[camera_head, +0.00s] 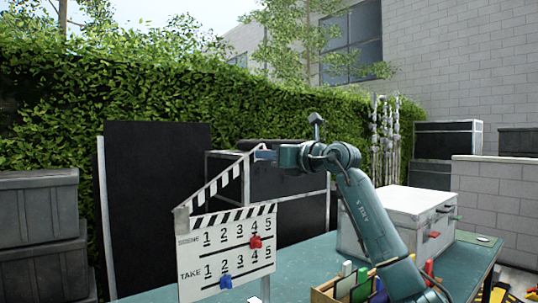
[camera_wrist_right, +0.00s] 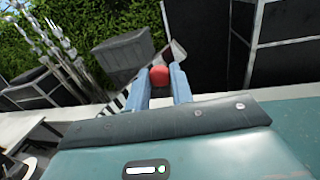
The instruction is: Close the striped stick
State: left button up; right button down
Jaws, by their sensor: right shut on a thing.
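The white clapperboard (camera_head: 233,261) stands upright on the teal table, with black scene and take numbers on its face. Its black-and-white striped stick (camera_head: 222,180) is hinged at the left and tilted up to the right, with a wedge-shaped gap above the board's striped top edge. My right gripper (camera_head: 264,154) is at the raised end of the stick and is shut on it. In the right wrist view, a red piece (camera_wrist_right: 159,76) shows between the blue fingers of the right gripper (camera_wrist_right: 162,84), and part of the stick (camera_wrist_right: 118,102) shows beside them. My left gripper is out of view.
A red marker (camera_head: 256,242) and a blue marker (camera_head: 225,281) sit on the board's face. A wooden box (camera_head: 325,295) with coloured items and a white case (camera_head: 400,209) stand to the right. Black cases (camera_head: 275,195) stand behind the board.

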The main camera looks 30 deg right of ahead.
pick_arm(q)
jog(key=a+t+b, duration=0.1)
jog(key=b, duration=0.1)
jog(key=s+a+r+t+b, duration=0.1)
jog(key=b, duration=0.2)
jog(key=shift+b, duration=0.3)
pick_arm(e)
jog(key=d+f+m+t, duration=0.1)
jog(key=d+f+m, duration=0.2)
jog(key=f, duration=0.9)
jog(key=m, duration=0.3)
jog(key=shift+w+f+m, duration=0.2)
jog(key=shift+f+m, duration=0.1)
jog(key=shift+f, duration=0.1)
jog(key=c, duration=1.6)
grip_release()
jog(key=shift+f, duration=0.1)
jog(key=shift+c, duration=0.2)
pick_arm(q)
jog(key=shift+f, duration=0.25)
pick_arm(e)
jog(key=o, duration=0.4)
jog(key=shift+s+d, duration=0.1)
jog(key=shift+o, duration=0.2)
